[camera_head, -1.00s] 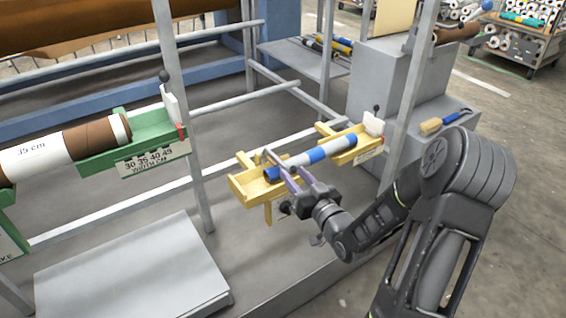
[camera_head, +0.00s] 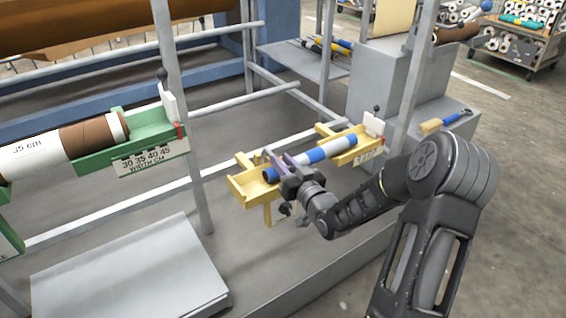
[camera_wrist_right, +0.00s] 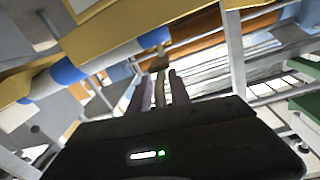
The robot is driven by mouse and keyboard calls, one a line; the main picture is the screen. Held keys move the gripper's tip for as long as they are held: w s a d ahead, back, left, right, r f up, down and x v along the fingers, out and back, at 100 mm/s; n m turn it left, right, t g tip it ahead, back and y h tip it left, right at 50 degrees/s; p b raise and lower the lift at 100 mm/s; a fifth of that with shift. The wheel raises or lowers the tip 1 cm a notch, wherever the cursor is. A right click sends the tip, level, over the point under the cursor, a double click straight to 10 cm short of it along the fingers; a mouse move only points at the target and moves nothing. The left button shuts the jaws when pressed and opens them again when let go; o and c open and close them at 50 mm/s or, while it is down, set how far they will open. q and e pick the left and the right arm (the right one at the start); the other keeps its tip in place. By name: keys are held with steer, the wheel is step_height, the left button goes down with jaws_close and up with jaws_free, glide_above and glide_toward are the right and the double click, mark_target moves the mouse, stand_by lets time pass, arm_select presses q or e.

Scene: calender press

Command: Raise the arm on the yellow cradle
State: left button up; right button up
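The yellow cradle (camera_head: 246,188) is a trough on a post in the middle of the head view. A blue-and-white roll (camera_head: 317,155) lies along it; the roll also shows in the right wrist view (camera_wrist_right: 112,58). A white plate with a black knob (camera_head: 373,122) stands upright at the cradle's right end. My right gripper (camera_head: 274,161) is at the near side of the cradle's left part, beside the roll. Its fingers (camera_wrist_right: 159,92) look apart, with a narrow bar-like shape between them that I cannot identify. Contact is unclear. My left gripper is out of view.
A green cradle (camera_head: 140,150) with a brown-and-white roll (camera_head: 60,145) is at left. A grey upright post (camera_head: 180,120) stands between the cradles. A grey platform (camera_head: 130,270) is at lower left. A brush (camera_head: 443,122) lies on a grey block at right.

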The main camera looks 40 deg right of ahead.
jaws_close()
steer(key=shift+a, duration=0.15)
stand_by(0.9)
